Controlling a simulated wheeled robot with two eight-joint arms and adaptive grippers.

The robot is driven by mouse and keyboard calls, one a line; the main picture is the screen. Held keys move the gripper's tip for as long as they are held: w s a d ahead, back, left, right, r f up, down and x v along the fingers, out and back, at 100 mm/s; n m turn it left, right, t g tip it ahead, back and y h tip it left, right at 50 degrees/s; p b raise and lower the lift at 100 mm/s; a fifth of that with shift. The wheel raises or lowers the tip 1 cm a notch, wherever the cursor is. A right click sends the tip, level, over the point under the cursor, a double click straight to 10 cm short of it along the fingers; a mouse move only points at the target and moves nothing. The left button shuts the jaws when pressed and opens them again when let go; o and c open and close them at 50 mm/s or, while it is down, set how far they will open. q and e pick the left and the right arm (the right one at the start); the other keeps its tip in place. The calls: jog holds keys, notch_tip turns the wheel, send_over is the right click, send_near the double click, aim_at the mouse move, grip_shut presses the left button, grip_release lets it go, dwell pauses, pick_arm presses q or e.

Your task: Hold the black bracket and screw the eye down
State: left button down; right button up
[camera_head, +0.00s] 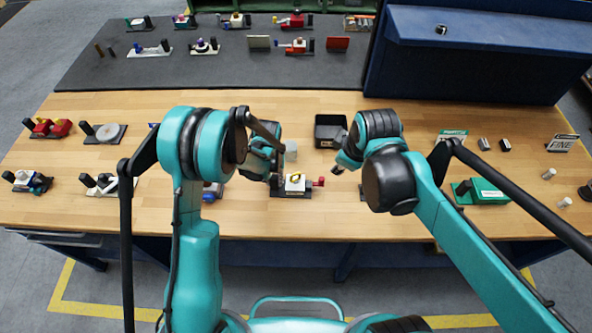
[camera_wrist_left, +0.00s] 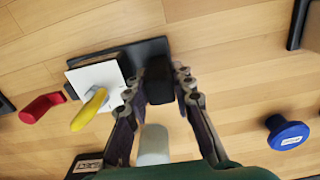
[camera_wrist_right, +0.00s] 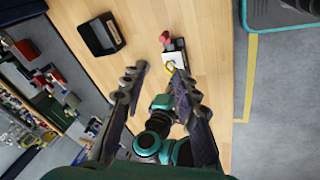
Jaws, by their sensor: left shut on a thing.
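The black bracket (camera_wrist_left: 158,88) is an upright black post on a dark base plate. My left gripper (camera_wrist_left: 171,76) is shut on this post, one finger on each side. Beside the post, a white block (camera_wrist_left: 92,82) carries the yellow eye (camera_wrist_left: 88,110). The eye also shows in the head view (camera_head: 296,178) and the right wrist view (camera_wrist_right: 169,66). A red part (camera_head: 318,182) sticks out on the block's far side from the post. My right gripper (camera_wrist_right: 158,82) is open and empty, apart from the unit. Its fingertips are partly hidden in the head view.
An open black bin (camera_head: 330,131) stands behind the unit. A green box (camera_head: 482,191) and small cylinders are at right. A blue round knob (camera_wrist_left: 287,133) lies on the wooden table near the unit. Other assemblies stand at left and on the back mat (camera_head: 215,75).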

jog(key=w+a+f+n+g, duration=0.2)
jog(key=w+a+f+n, duration=0.45)
jog(key=a+n, duration=0.4)
jog(key=n, duration=0.1)
send_over(297, 181)
jog(key=x, duration=0.4)
jog(key=s+x, duration=0.1)
jog(key=x, duration=0.3)
jog(key=s+d+x, duration=0.1)
jog(key=x, duration=0.3)
jog(key=shift+s+f, duration=0.25)
jog(key=shift+f, duration=0.1)
grip_shut()
